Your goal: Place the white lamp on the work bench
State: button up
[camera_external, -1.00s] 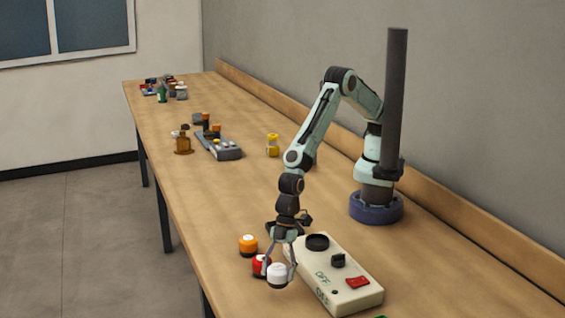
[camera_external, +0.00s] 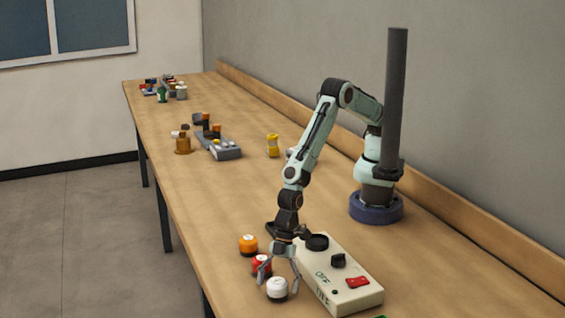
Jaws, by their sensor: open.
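The white lamp (camera_external: 277,290), a short white cap on a dark base, stands upright on the wooden work bench (camera_external: 238,195) near its front edge. It appears to rest on the bench top. My gripper (camera_external: 279,284) is open above and around it, with one finger to its left and one to its right. The fingers look apart from the lamp's sides, though small contact is hard to tell.
A red lamp (camera_external: 261,265) and an orange lamp (camera_external: 248,244) stand just behind the white lamp. A pale control box (camera_external: 340,277) with a dark knob and red switch lies close to the right. Bottles and a grey box (camera_external: 219,147) are farther back.

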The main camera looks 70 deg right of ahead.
jog(key=v, duration=1.2)
jog(key=w+d+r+m+t+h, duration=0.1)
jog(key=w+d+r+m, duration=0.4)
jog(key=d, duration=0.6)
jog(key=w+d+r+m+h, duration=0.15)
jog(key=w+d+r, duration=0.4)
jog(key=d, duration=0.55)
jog(key=s+d+r+m, duration=0.1)
jog(key=s+d+m, duration=0.4)
jog(key=d, duration=0.5)
jog(key=s+d+r+m+g+h, duration=0.1)
jog(key=s+d+m, duration=0.4)
jog(key=d, duration=0.5)
jog(key=shift+s+d, duration=0.25)
jog(key=shift+s, duration=0.05)
